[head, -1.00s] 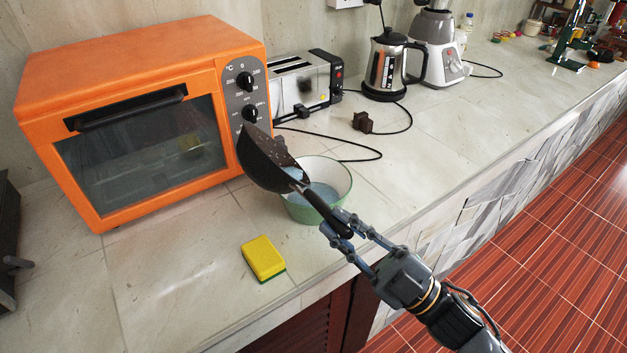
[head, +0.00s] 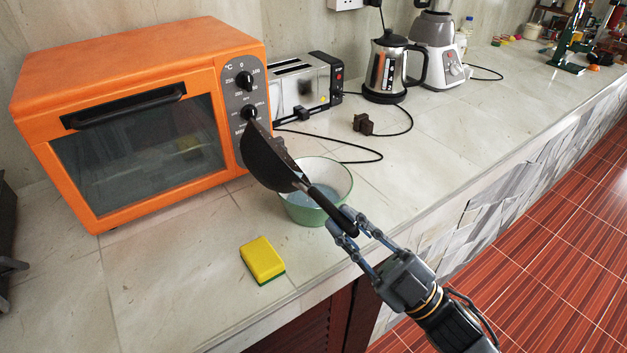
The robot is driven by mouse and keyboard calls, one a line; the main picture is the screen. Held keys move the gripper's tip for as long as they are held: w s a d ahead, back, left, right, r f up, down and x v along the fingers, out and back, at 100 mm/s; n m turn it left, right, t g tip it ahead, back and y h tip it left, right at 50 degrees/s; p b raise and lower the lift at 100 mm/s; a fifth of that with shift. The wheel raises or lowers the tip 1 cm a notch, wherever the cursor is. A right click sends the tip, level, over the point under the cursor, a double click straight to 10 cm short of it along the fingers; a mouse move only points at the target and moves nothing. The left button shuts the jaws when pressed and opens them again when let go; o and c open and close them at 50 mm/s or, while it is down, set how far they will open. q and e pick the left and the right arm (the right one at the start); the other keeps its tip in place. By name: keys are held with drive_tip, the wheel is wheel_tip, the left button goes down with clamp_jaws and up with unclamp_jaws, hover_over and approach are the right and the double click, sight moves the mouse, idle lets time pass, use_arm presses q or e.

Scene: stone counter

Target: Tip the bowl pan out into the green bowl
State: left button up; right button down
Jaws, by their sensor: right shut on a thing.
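The bowl pan (head: 268,160) is black with a long dark handle. It is held in the air, steeply tilted, at the left side of the green bowl (head: 334,206) and partly in front of it. My right gripper (head: 344,224) is shut on the pan's handle, just in front of the bowl. The green bowl stands upright on the counter and has a pale inside with a bluish bottom. The inside of the pan is mostly turned out of sight, so I cannot tell what it holds. My left gripper is not in view.
An orange toaster oven (head: 130,65) stands close behind the pan. A yellow sponge (head: 262,259) lies at the front of the counter. A toaster (head: 306,85), a kettle (head: 386,70) and a blender (head: 436,45) stand at the back. A plug (head: 363,124) with a black cable lies behind the bowl.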

drive_tip(key=shift+w+d+r+m+t+h+b, duration=0.15)
drive_tip(key=shift+d+m+t+b, duration=0.1)
drive_tip(key=shift+m+t, duration=0.25)
drive_tip(key=shift+w+d+r+m+t+h+b, duration=0.15)
drive_tip(key=shift+d+m+t+b, duration=0.1)
drive_tip(key=shift+m+t, duration=0.25)
drive_tip(key=shift+s, duration=0.1)
drive_tip(key=n+g+p, duration=0.1)
drive_tip(key=n+p, duration=0.1)
drive_tip(key=a+r+n+g+p, duration=0.1)
drive_tip(key=n+g+p, duration=0.1)
drive_tip(key=s+a+n+g+p, duration=0.1)
drive_tip(key=p, duration=0.1)
drive_tip(key=shift+s+a+r+n+g, duration=0.1)
drive_tip(key=shift+a+r+n+g, duration=0.2)
drive_tip(key=shift+n+g, duration=0.1)
drive_tip(key=s+a+f+n+g+h+p, duration=0.4)
drive_tip(key=a+f+n+p, duration=0.4)
drive_tip(key=p, duration=0.4)
drive_tip(key=shift+s+a+f+p, duration=0.15)
drive_tip(key=shift+s+a+p, duration=0.2)
drive_tip(key=shift+a, duration=0.3)
idle(0.4)
